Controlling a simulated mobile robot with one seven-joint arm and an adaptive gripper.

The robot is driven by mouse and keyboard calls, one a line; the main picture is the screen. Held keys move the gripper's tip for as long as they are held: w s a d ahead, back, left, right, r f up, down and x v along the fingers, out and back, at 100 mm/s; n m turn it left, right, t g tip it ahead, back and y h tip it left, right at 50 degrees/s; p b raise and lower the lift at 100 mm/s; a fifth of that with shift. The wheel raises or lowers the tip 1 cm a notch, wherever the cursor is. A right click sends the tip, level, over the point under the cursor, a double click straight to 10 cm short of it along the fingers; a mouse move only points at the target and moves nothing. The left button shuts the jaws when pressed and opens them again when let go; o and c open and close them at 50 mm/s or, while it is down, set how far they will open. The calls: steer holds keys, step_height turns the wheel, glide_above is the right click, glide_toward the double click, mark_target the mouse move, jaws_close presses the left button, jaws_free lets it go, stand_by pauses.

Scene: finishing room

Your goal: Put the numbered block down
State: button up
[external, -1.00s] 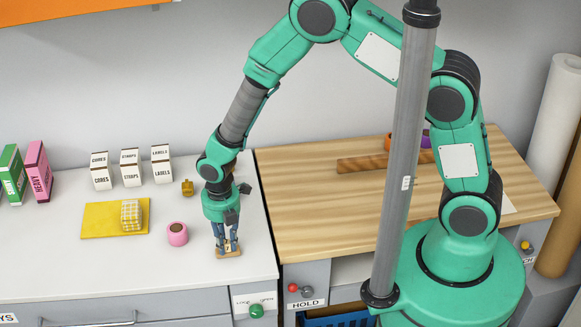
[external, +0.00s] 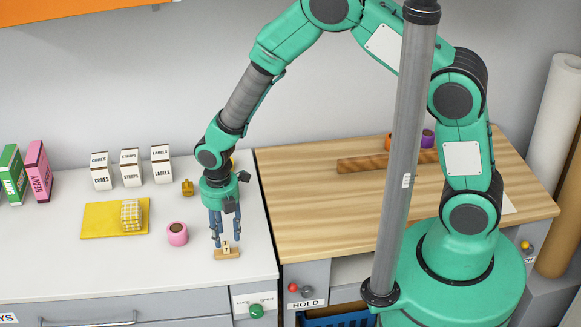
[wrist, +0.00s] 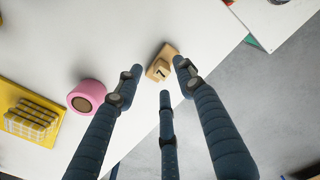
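The numbered block (external: 226,247) is a small pale wooden piece with a dark 7 on its face. It stands upright at a flat wooden base (external: 228,254) on the white counter, near the front right. It also shows in the wrist view (wrist: 158,69), beyond my fingertips. My gripper (external: 223,240) points down just above the block, with its dark blue fingers spread. In the wrist view the fingers are apart with nothing between them. Whether a fingertip still touches the block is hard to tell.
A pink roll (external: 177,234) stands left of the block. A yellow mat (external: 97,222) bears a checked yellow block (external: 131,214). Small white boxes (external: 131,168) stand behind. The white counter (external: 60,270) is clear at its front left; its front edge lies close to the block.

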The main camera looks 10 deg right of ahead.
mark_target(227, 240)
step_height(227, 240, up, 8)
steer(key=shift+p, duration=0.35)
stand_by(0.5)
stand_by(0.4)
steer(key=w+d+r+m+t, duration=0.1)
steer(key=w+d+r+m, duration=0.35)
steer(key=d+r, duration=0.45)
steer(key=w+d+r+m+t+y, duration=0.1)
steer(key=w+d+r+m, duration=0.3)
steer(key=d+r+m, duration=0.35)
steer(key=w+d+r+m, duration=0.4)
steer(key=d+r, duration=0.5)
steer(key=d, duration=0.1)
steer(key=s+d+r+m+t, duration=0.1)
steer(key=s+d+r+m, duration=0.3)
steer(key=d+m, duration=0.2)
steer(key=s+d+r+m+t, duration=0.1)
steer(key=s+d+r+m, duration=0.2)
steer(key=d, duration=0.8)
steer(key=s+d+r+m+t+h, duration=0.1)
steer(key=s+d+r+m, duration=0.3)
steer(key=s+d+m, duration=0.2)
steer(key=d+m, duration=0.2)
steer(key=shift+s+d+r+m+t, duration=0.3)
steer(key=shift+s+d, duration=0.1)
